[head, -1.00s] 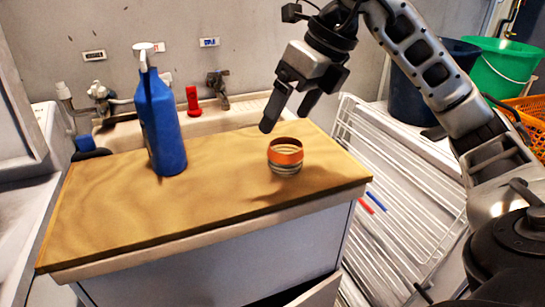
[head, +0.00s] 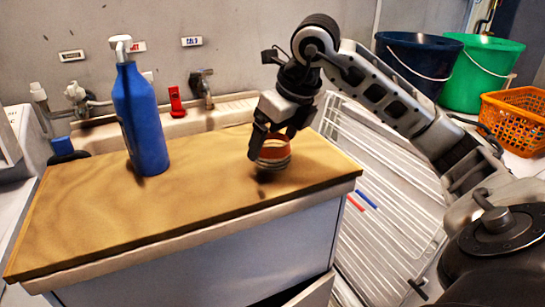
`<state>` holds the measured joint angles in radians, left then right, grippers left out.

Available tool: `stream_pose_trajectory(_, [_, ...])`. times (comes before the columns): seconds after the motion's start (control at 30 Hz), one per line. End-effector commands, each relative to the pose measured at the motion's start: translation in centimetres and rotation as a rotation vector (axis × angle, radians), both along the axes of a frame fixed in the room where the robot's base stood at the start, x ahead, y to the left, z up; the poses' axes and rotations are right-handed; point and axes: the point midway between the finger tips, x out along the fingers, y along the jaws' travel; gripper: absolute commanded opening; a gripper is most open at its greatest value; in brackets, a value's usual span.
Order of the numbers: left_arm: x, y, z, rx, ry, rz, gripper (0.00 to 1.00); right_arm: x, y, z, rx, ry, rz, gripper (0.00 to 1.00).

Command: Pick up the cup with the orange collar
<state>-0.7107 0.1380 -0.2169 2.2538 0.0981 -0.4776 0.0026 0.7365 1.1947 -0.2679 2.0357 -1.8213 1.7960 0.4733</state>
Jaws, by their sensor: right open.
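The cup with the orange collar (head: 273,153) stands upright near the right end of the wooden countertop (head: 190,200). Its orange band is at the top, with pale and dark stripes below. My right gripper (head: 270,146) is open and points down at the cup. Its fingers overlap the cup's upper part in the head view and hide some of its rim. I cannot tell whether the fingers touch it. My left gripper is not in view.
A sink (head: 190,122) with taps lies behind. A white drying rack (head: 385,190) is right of the counter, with buckets (head: 480,75) and an orange basket (head: 515,120) beyond.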

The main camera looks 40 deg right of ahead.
Motion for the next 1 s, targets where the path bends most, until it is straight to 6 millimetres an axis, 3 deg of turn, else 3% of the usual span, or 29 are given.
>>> stream_pose_trajectory(0.2, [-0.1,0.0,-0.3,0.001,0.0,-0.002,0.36,1.1,0.2,-3.0,0.001,0.002,-0.001,0.85])
stream_pose_trajectory(0.47, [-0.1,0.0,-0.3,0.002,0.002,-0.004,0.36,1.3,0.2,-3.3,0.0,0.0,0.0,0.85])
stream_pose_trajectory(0.5, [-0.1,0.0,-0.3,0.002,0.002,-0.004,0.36,1.3,0.2,-3.3,0.0,0.0,0.0,0.82])
stream_pose_trajectory(0.67, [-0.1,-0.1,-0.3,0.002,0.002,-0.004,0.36,1.3,0.2,-3.2,0.0,-0.001,0.0,0.38])
stream_pose_trajectory(1.0, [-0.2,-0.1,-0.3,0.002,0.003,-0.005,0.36,1.3,0.2,-3.0,0.0,-0.002,0.0,0.37])
